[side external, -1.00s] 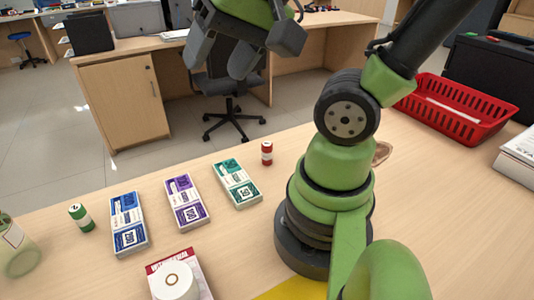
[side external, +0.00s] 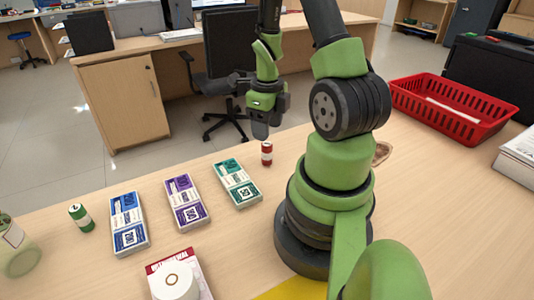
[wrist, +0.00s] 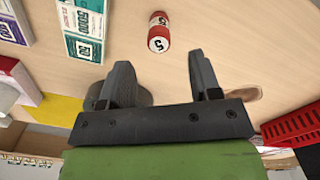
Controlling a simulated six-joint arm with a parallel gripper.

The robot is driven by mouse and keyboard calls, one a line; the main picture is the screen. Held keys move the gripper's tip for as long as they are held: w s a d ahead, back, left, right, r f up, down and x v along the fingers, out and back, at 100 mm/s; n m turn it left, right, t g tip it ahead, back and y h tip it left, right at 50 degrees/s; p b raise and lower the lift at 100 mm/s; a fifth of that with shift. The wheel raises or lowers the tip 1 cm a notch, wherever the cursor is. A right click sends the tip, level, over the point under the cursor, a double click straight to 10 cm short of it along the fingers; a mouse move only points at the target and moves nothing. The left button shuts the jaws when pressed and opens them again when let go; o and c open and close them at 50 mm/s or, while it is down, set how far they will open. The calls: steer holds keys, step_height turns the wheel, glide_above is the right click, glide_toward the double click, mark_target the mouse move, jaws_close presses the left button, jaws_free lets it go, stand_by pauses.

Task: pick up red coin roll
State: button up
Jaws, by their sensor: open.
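The red coin roll (side external: 267,153) stands upright on the counter, right of the teal banknote bundle, in the side external view. It has a white band. In the wrist view the red coin roll (wrist: 159,32) shows beyond my fingertips, between their lines. My gripper (side external: 260,130) is above the counter near the roll, pointing down; in the side view its fingers overlap one another. In the wrist view my gripper (wrist: 160,70) has its two fingers wide apart with nothing between them.
Teal (side external: 237,184), purple (side external: 186,202) and blue (side external: 129,224) banknote bundles lie left of the roll. A green coin roll (side external: 81,217) stands farther left. A red basket (side external: 450,108) is at the right. The counter around the red roll is clear.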

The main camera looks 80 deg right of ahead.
mark_target(267, 144)
steer(key=shift+f, duration=3.95)
jaws_close()
